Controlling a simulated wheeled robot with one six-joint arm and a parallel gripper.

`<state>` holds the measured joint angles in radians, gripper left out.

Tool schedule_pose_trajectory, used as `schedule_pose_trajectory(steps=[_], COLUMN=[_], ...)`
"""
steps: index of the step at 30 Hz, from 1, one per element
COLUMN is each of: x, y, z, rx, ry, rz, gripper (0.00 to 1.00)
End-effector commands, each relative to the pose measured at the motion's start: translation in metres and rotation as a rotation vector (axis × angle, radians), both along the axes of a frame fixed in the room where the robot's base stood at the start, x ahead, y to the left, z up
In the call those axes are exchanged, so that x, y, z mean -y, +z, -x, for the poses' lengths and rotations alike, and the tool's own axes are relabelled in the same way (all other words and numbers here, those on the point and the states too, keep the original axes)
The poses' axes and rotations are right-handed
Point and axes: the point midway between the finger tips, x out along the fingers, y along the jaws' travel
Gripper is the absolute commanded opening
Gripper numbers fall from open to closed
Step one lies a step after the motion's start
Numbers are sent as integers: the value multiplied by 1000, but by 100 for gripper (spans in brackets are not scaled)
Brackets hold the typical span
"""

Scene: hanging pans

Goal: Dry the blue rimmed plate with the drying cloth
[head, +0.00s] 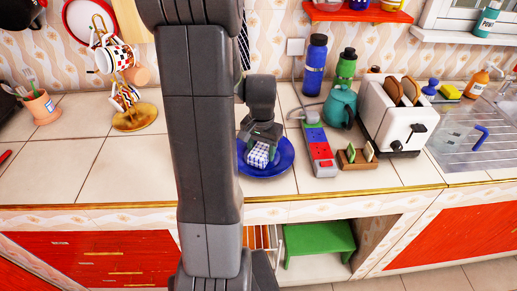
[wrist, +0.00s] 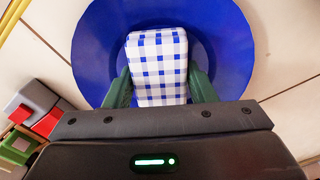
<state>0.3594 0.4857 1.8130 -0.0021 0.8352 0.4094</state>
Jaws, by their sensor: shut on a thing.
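The blue rimmed plate (head: 284,157) lies flat on the tiled counter, behind my arm in the head view. It also fills the upper middle of the wrist view (wrist: 222,45). The drying cloth, folded and blue-and-white checked (head: 258,155), is over the middle of the plate; it also shows in the wrist view (wrist: 158,65). My gripper (head: 262,143) is above the plate, shut on the cloth. In the wrist view its two green fingers (wrist: 160,90) are on either side of the cloth. I cannot tell whether the cloth touches the plate.
A power strip (head: 319,150) and a small wooden rack (head: 355,158) stand right of the plate. A teal kettle (head: 341,106), bottles and a white toaster (head: 392,112) stand behind them. A mug stand (head: 134,115) is at left. Counter left of my arm is mostly clear.

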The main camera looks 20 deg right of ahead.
Motion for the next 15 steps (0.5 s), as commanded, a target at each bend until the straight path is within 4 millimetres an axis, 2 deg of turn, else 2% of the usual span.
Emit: schedule_pose_trajectory(steps=[11, 15], x=[10, 9], y=[2, 1], z=[12, 10], rx=[-4, -4], ry=[-2, 1], rz=[-1, -1], gripper=[32, 32])
